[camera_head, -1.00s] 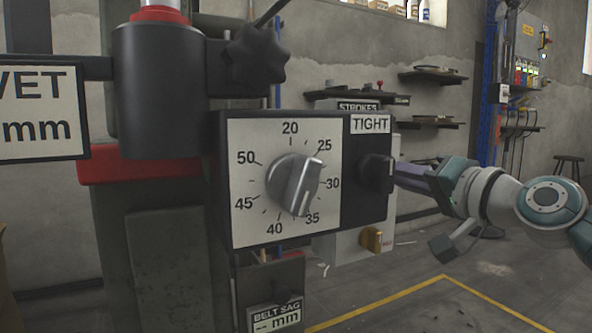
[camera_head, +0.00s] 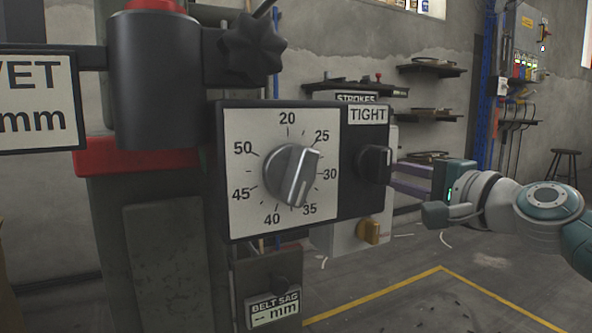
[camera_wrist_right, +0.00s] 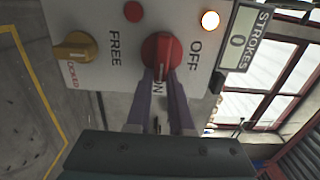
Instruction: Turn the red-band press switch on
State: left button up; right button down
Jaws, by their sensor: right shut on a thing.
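The red-band press (camera_head: 150,220) fills the left of the head view, with a red band (camera_head: 125,161) around its dark column. In the right wrist view a red switch knob (camera_wrist_right: 160,48) sits on a pale panel (camera_wrist_right: 95,22) between the words OFF and ON. My right gripper (camera_wrist_right: 161,78) is shut on this knob, its two purple fingers on either side. In the head view the right gripper (camera_head: 400,180) reaches in from the right; its fingertips and the red knob are hidden behind the dial box. My left gripper is not in view.
The dial box (camera_head: 230,170), with a grey dial and a black TIGHT knob (camera_head: 374,165), stands close in front. A yellow knob (camera_wrist_right: 74,46) marked FREE and LOCKED, a lit white lamp (camera_wrist_right: 210,19) and a STROKES display reading 0 (camera_wrist_right: 240,38) surround the switch.

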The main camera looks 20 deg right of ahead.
dwell(0.5)
jog(key=c, duration=0.8)
grip_release()
jog(key=s+p, duration=0.1)
jog(key=s, duration=0.9)
jog(key=shift+d, duration=0.4)
